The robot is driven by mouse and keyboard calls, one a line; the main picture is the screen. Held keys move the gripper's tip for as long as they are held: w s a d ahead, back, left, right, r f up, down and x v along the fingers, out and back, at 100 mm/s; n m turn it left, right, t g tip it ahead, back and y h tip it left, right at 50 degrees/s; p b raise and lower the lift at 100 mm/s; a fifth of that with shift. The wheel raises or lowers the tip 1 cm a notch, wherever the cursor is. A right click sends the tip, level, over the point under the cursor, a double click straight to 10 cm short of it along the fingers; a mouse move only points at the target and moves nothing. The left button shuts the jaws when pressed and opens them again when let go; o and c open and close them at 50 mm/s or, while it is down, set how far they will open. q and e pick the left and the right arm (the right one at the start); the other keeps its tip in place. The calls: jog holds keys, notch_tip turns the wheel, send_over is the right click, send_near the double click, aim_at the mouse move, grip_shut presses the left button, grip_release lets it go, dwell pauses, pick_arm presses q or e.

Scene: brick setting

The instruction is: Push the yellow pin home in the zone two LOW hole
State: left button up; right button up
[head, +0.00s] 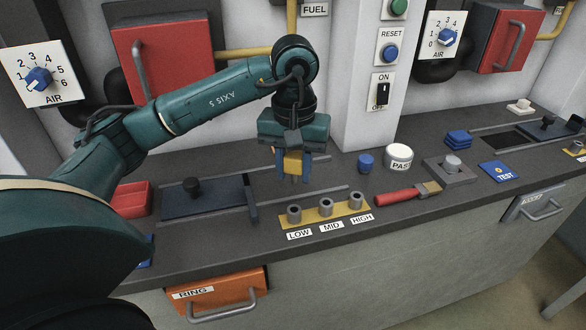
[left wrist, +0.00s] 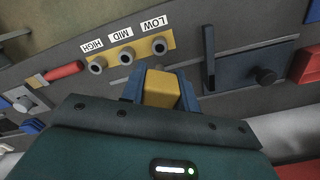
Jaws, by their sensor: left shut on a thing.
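My left gripper (head: 293,172) is shut on the yellow pin (head: 293,163) and holds it above the counter. It is behind the yellow hole strip, seen from the head. In the left wrist view the pin (left wrist: 160,92) sits between the blue fingers (left wrist: 160,88). The strip (head: 325,214) carries three grey ring-shaped holes labelled LOW, MID and HIGH. The LOW hole (head: 294,213) is leftmost in the head view and looks empty; in the left wrist view the LOW hole (left wrist: 160,46) lies just beyond the pin. The pin is apart from the strip. My right gripper is out of view.
A dark sliding plate with a knob (head: 193,187) lies left of the strip, beside a red bin (head: 131,200). A red-handled brush (head: 408,194), a PASS button (head: 398,157) and a blue knob (head: 365,162) are to the right. An orange RING drawer (head: 222,291) is below the counter edge.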

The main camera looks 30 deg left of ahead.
aim_at(295, 183)
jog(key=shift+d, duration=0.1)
